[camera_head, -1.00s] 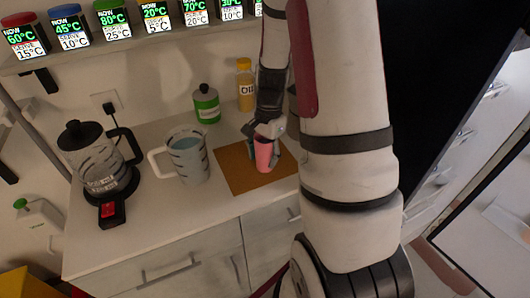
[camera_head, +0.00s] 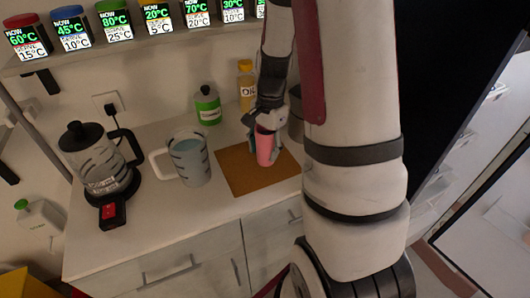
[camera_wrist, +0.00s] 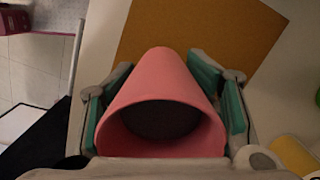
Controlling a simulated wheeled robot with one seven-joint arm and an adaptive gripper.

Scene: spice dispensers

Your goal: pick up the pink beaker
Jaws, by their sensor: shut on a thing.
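The pink beaker (camera_head: 264,147) is over the brown mat (camera_head: 233,171) on the counter in the head view. In the wrist view the beaker (camera_wrist: 160,108) fills the middle, its dark open mouth facing the camera. My gripper (camera_head: 264,130) is shut on the beaker, with a green-padded finger on each side of it; the gripper (camera_wrist: 163,95) also shows in the wrist view. The mat (camera_wrist: 205,28) lies beyond the beaker there. The beaker looks slightly tilted in the head view. Whether its base touches the mat I cannot tell for sure.
A measuring jug (camera_head: 190,160) stands left of the mat, and a kettle (camera_head: 98,160) farther left. A green bottle (camera_head: 207,106) and an oil bottle (camera_head: 245,88) stand behind. A grey container (camera_head: 296,126) is close right of my gripper. A shelf with labelled dispensers (camera_head: 115,22) runs above.

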